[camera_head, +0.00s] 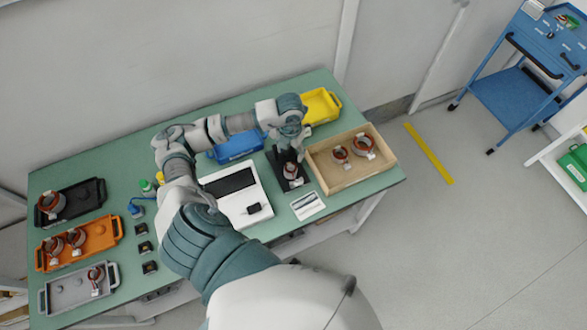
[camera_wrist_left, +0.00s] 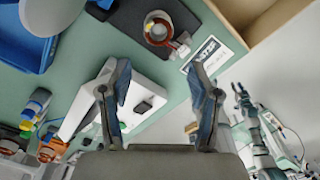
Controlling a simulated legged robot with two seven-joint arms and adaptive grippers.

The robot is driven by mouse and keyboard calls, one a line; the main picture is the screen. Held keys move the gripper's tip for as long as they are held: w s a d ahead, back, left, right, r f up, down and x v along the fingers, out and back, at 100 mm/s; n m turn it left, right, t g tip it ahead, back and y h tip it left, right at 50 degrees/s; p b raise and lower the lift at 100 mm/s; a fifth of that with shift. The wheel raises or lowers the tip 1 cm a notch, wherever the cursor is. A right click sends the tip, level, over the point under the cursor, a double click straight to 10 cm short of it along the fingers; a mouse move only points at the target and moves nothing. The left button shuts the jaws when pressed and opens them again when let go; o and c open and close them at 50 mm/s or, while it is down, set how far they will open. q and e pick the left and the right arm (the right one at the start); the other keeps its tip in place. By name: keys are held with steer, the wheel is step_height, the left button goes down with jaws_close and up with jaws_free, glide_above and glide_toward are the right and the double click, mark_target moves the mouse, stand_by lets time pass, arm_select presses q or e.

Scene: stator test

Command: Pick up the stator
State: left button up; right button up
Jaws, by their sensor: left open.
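A stator (camera_head: 290,171), ring-shaped with copper-red windings, sits on a black test stand (camera_head: 297,183) on the green table. It also shows at the top of the left wrist view (camera_wrist_left: 158,28), with a red and white piece on its side. My left gripper (camera_head: 291,154) is just over this stand in the head view, partly covering the stator. In the left wrist view its two fingers (camera_wrist_left: 161,82) are apart with nothing between them, and the stator lies beyond the fingertips. Two more stators (camera_head: 340,154) (camera_head: 363,147) lie in a wooden box (camera_head: 334,186). My right gripper is not in view.
A black tray (camera_head: 82,204), an orange tray (camera_head: 98,233) and a grey tray (camera_head: 69,296) with stators stand at the left. A blue bin (camera_head: 236,150), a yellow bin (camera_head: 322,106), a white device (camera_head: 238,206) and a printed card (camera_head: 308,205) surround the stand.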

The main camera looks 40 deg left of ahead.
arm_select(q)
glide_above(291, 169)
steer(key=f, duration=0.4)
steer(key=shift+s+d+f, duration=0.1)
steer(key=shift+s+d, duration=0.1)
steer(key=shift+s, duration=0.05)
steer(key=shift+w+f+p, duration=0.25)
steer(key=shift+f+p, duration=0.05)
steer(key=shift+f, duration=0.95)
steer(key=shift+s+f, duration=0.1)
steer(key=shift+f, duration=0.5)
step_height(291, 169, down, 4)
steer(key=shift+a+r+p, duration=0.1)
steer(key=shift+r+p, duration=0.1)
steer(key=shift+p, duration=0.35)
steer(key=shift+f, duration=0.4)
steer(key=c, duration=1)
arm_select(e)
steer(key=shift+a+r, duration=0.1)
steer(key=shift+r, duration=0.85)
arm_select(q)
steer(key=shift+a+r, duration=0.1)
